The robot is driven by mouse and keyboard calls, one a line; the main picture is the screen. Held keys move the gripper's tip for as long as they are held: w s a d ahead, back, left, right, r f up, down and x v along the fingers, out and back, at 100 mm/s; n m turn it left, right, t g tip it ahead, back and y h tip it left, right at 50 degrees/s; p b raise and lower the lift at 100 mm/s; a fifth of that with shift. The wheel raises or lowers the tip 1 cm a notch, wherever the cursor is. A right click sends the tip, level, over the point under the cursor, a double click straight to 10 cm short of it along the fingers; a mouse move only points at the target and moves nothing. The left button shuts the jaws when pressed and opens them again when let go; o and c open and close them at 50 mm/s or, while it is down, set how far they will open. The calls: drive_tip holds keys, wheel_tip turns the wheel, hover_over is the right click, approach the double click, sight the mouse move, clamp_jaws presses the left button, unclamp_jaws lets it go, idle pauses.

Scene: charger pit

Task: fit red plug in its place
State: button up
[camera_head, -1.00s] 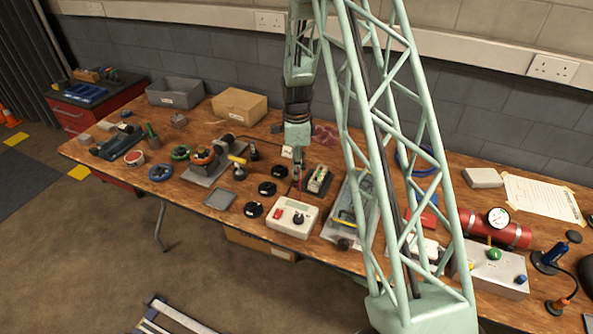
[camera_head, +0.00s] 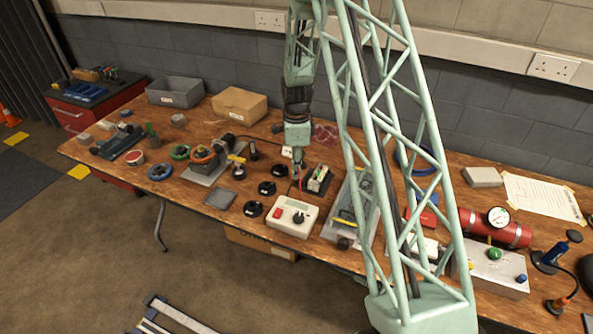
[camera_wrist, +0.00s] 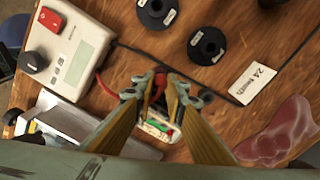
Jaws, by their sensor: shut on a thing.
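My gripper (camera_wrist: 166,86) is shut on the red plug (camera_wrist: 159,82), of which only a small part shows between the fingertips in the wrist view. A thin red lead (camera_wrist: 104,86) shows between the plug and the side of the white meter box (camera_wrist: 75,42). My gripper (camera_head: 298,166) points down over the bench in the head view. A small dark-based unit (camera_head: 318,180) with a pale top and coloured parts stands just right of it. Its green and red parts (camera_wrist: 160,127) show between my fingers in the wrist view. The plug's tip and its contact are hidden.
Several black round pieces (camera_head: 253,209) lie left of the meter box (camera_head: 291,217). A grey tray (camera_head: 352,213) stands to the right. A "24" label card (camera_wrist: 252,82) and a pinkish-red crumpled thing (camera_wrist: 278,133) lie close by. A cardboard box (camera_head: 240,105) stands behind.

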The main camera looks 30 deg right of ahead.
drive_tip(key=shift+f+b, duration=0.55)
drive_tip(key=shift+f, duration=0.5)
idle(0.5)
drive_tip(key=o, duration=0.8)
drive_tip(key=shift+r, duration=0.1)
drive_tip(key=shift+r, duration=5.95)
